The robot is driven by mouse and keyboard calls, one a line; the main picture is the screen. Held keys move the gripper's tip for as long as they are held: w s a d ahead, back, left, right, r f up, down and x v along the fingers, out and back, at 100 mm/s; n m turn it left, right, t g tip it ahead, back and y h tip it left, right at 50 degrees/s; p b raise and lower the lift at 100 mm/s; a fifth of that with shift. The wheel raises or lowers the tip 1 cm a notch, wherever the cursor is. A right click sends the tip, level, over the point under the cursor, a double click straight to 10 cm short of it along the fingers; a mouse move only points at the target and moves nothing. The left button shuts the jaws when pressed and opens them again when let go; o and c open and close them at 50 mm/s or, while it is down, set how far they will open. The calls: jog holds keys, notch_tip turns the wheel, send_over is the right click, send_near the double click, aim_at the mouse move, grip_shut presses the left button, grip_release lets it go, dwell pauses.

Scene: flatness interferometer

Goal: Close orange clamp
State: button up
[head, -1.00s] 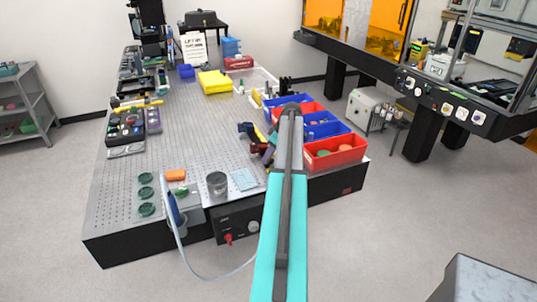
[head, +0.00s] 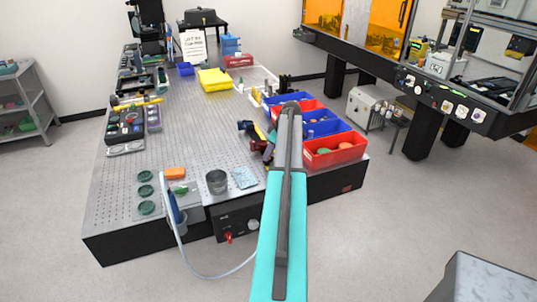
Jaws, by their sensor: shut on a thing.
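No orange clamp can be made out for certain. A cluster of small dark blue, yellow and dark red parts (head: 259,146) shows on the table just left of my arm; it is too small to tell what each part is. A small flat orange piece (head: 175,173) lies at the near left of the perforated table (head: 180,120). My teal and grey arm reaches up the middle of the head view and covers part of the table.
Red and blue bins (head: 336,150) stand along the right edge. A grey cup (head: 217,182), several green discs (head: 146,191) and a control box (head: 236,221) with a looping hose are at the near edge. A yellow tray (head: 214,82) is farther back.

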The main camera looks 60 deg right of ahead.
jog(key=shift+f, duration=0.1)
jog(key=m+b, duration=0.1)
jog(key=m+h+b, duration=0.1)
jog(key=m+b, duration=0.1)
jog(key=shift+a+f, duration=0.1)
jog(key=shift+a, duration=0.15)
jog(key=m+h+b, duration=0.1)
jog(key=m, duration=0.1)
jog(key=m+g+b, duration=0.1)
jog(key=m, duration=0.1)
jog(key=shift+w+a+m+h, duration=0.1)
jog(key=shift+a+m+h, duration=0.1)
jog(key=shift+m+h, duration=0.15)
jog(key=m+b, duration=0.1)
jog(key=m, duration=0.1)
jog(key=m+g+h+b, duration=0.1)
jog(key=m, duration=0.1)
jog(key=shift+w+a, duration=0.1)
jog(key=shift+w, duration=0.1)
jog(key=shift+w+a+m+g+h+b, duration=0.1)
jog(key=shift+m+g+h+b, duration=0.25)
jog(key=shift+m, duration=0.85)
jog(key=shift+w+m+g+h+b, duration=0.1)
jog(key=shift+m+g+b, duration=0.25)
jog(key=shift+m, duration=1.1)
jog(key=o, duration=1.1)
jog(key=shift+r, duration=0.2)
jog(key=shift+c, duration=0.2)
jog(key=shift+r, duration=0.15)
